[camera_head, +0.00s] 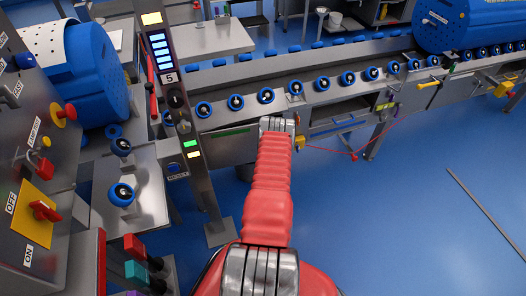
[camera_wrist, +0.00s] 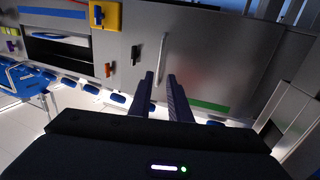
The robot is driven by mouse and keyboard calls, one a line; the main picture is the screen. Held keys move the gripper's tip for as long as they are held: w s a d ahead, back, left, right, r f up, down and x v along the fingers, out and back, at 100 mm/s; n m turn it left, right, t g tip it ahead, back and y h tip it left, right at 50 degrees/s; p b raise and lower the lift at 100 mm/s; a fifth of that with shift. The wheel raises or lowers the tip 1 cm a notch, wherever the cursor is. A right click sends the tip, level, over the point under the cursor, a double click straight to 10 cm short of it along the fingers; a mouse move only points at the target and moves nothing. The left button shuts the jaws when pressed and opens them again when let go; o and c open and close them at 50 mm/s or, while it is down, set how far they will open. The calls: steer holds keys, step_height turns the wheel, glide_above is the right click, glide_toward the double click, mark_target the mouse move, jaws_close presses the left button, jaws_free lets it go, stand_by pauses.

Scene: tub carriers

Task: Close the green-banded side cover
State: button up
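The side cover is a flat grey metal panel (camera_wrist: 203,60) with a green band (camera_wrist: 208,106) along one edge and a pale bar handle (camera_wrist: 161,58). In the head view the green band (camera_head: 231,133) shows on the conveyor's side, left of my arm's end. My gripper (camera_wrist: 161,76) is open in the wrist view, its two dark fingers apart with nothing between them. The fingertips point at the panel near the handle's end; I cannot tell whether they touch. A dark opening (camera_wrist: 58,48) shows uncovered to the left of the panel. In the head view my arm hides the fingers.
A yellow block (camera_wrist: 106,15) and small orange and black levers sit near the opening. The roller conveyor (camera_head: 266,96) runs above the cover. A control post (camera_head: 165,80) and switch panel (camera_head: 40,150) stand left. A red cable (camera_head: 325,150) hangs right. Blue floor at right is mostly clear.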

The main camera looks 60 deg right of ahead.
mark_target(248, 149)
steer(key=shift+d+r, duration=0.1)
stand_by(0.3)
steer(key=x, duration=1.3)
steer(key=shift+w+d, duration=0.2)
steer(key=shift+d, duration=0.05)
steer(key=shift+c, duration=0.2)
jaws_close()
